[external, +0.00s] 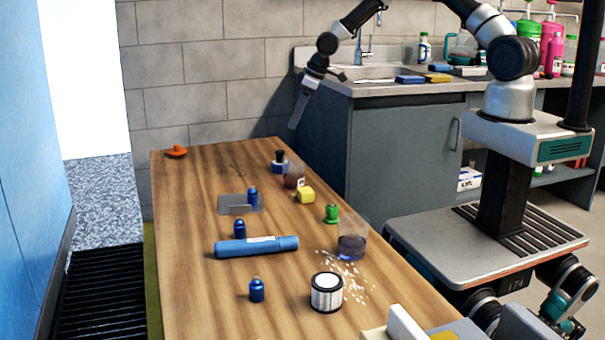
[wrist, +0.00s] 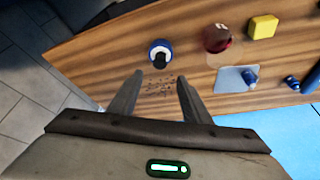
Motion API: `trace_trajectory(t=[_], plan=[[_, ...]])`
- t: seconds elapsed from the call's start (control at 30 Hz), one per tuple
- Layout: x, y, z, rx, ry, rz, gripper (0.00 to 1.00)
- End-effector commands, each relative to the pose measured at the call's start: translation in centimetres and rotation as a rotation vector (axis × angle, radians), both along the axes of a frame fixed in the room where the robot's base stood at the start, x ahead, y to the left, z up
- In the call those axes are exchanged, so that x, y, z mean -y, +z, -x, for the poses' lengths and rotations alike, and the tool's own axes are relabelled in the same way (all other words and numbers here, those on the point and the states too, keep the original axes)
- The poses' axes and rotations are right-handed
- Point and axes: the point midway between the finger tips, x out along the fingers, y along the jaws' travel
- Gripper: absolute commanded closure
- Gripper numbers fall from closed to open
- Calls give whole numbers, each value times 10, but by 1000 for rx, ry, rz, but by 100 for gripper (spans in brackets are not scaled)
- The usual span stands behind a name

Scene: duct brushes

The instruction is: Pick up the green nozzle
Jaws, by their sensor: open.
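The green nozzle (external: 331,213) stands on the wooden table in the external view, right of the middle, beside a clear cup with dark contents. I do not see it in the wrist view. My gripper (external: 297,115) hangs above the far right part of the table in the external view, well apart from the nozzle. In the wrist view my gripper (wrist: 155,85) has its two fingers spread with nothing between them. The fingers point toward the table near a blue and black item (wrist: 160,53).
The clear cup (external: 352,243), a yellow block (external: 305,195) and a reddish jar (external: 294,177) stand near the nozzle. A long blue cylinder (external: 256,246), several small blue bottles and a white-topped canister (external: 326,292) occupy the middle and front. The table's far left is mostly clear.

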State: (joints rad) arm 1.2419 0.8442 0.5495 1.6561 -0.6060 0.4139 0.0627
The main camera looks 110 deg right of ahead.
Motion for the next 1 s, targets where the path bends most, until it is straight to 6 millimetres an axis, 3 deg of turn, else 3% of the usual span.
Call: trace_trajectory(t=[0.13, 0.23, 0.37, 0.4, 0.5, 0.63, 0.7, 0.8, 1.0], plan=[[-6, 1, -3, -5, 11, -2, 56], [-42, 5, -20, -35, 72, -15, 56], [-139, 11, -47, -130, 229, -43, 56], [-173, 13, -51, -165, 281, -51, 56], [-248, 19, -50, -251, 402, -63, 56], [-320, 26, -38, -338, 519, -67, 56], [-343, 29, -32, -368, 557, -69, 56], [-358, 28, -25, -392, 583, -70, 56], [-362, -6, -23, -399, 588, -73, 56]])
